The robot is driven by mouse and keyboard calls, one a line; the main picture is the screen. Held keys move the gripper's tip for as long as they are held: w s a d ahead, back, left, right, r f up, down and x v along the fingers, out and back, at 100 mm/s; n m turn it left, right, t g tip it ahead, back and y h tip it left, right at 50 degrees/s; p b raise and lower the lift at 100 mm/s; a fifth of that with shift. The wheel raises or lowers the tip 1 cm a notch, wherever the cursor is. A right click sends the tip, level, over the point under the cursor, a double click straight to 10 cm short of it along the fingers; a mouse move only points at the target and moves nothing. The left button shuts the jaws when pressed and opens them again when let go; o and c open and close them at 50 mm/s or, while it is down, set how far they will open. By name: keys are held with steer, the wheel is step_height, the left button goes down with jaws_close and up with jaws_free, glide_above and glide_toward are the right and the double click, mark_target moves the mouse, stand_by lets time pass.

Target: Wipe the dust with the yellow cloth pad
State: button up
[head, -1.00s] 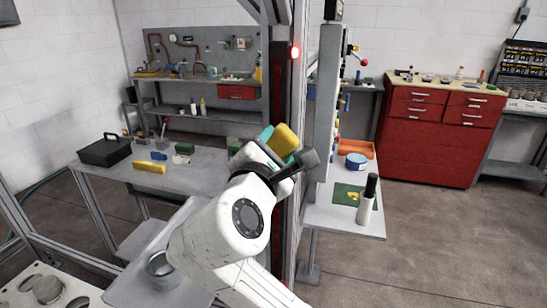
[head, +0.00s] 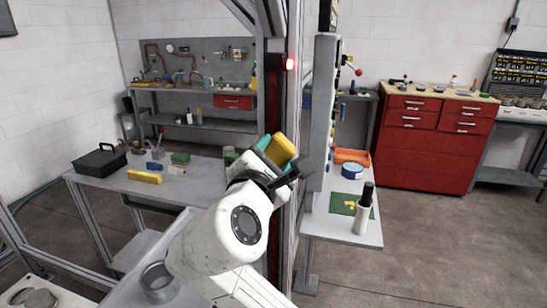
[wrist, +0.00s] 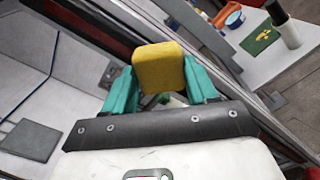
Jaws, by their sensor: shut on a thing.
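My gripper (head: 272,158) is shut on the yellow cloth pad (head: 283,146), a thick rounded block held up in the air in front of the gantry post. In the wrist view the pad (wrist: 159,68) sits between the teal fingers of my gripper (wrist: 162,88), touching nothing else that I can see. A green mat (head: 337,207) with small yellow bits (head: 350,205) lies on the right side table; it also shows in the wrist view (wrist: 250,46). I cannot tell whether these bits are the dust, and no other dust is plain.
The gantry post (head: 291,110) stands close behind my gripper. A white bottle with a dark top (head: 362,217), a blue roll (head: 352,171) and an orange tray (head: 351,156) stand around the mat. The left table (head: 110,190) holds a black toolbox (head: 98,162) and a yellow bar (head: 144,177).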

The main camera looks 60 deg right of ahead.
steer(key=shift+w+d, duration=0.25)
steer(key=shift+d, duration=0.45)
steer(key=w, duration=0.1)
steer(key=w+a+p, duration=0.1)
steer(key=w+p, duration=0.1)
steer(key=shift+w+a+r, duration=0.1)
steer(key=shift+w+a, duration=0.15)
steer(key=shift+w, duration=0.1)
steer(key=shift+p, duration=0.3)
steer(key=shift+s+d+p, duration=0.15)
steer(key=shift+s+d, duration=0.15)
steer(key=shift+s, duration=0.35)
steer(key=shift+s+d+p, duration=0.1)
steer(key=shift+s+d, duration=0.25)
steer(key=shift+s, duration=0.25)
steer(key=shift+s+d+p, duration=0.15)
steer(key=shift+s+d, duration=0.15)
steer(key=shift+s, duration=0.35)
